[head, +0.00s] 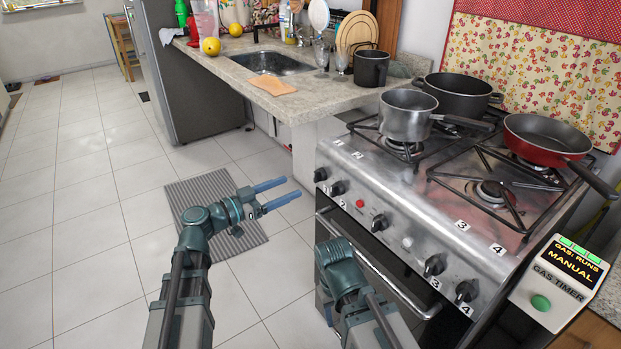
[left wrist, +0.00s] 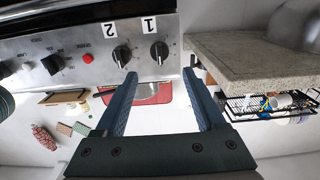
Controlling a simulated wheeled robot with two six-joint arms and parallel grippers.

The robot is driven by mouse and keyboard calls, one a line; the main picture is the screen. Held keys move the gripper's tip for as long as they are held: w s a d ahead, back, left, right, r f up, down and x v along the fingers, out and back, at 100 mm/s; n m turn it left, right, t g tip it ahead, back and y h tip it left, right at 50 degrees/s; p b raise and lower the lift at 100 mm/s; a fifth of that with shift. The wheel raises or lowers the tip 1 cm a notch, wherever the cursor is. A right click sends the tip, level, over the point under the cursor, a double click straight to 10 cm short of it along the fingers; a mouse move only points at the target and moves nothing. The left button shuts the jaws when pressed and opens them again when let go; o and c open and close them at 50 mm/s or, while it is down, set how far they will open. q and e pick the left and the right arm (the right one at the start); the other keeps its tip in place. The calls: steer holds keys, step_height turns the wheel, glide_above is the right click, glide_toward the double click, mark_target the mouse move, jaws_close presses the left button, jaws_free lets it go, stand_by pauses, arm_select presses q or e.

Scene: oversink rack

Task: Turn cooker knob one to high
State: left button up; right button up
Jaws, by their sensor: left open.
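Cooker knob one (head: 320,174) is the leftmost black knob on the steel front panel in the head view. In the left wrist view, knob one (left wrist: 159,51) is by the label "1", with its ridge roughly upright in the picture. Knob two (head: 338,188) is close beside it; it also shows in the left wrist view (left wrist: 121,56). My left gripper (head: 276,193) is open and empty, left of the panel and apart from knob one. In the left wrist view its fingers (left wrist: 159,76) reach toward the two knobs. My right gripper (head: 338,258) is low before the cooker, its fingers hidden.
A grey pot (head: 405,115), a black pot (head: 458,94) and a red pan (head: 545,135) stand on the hob. The oven handle (head: 375,265) runs below the panel. The counter (head: 310,105) borders knob one's side. A gas timer (head: 555,285) reads "MANUAL". Open floor lies left.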

mark_target(314, 177)
arm_select(q)
steer(key=x, duration=0.8)
steer(key=shift+w+d, duration=0.15)
steer(key=shift+d, duration=0.05)
jaws_close()
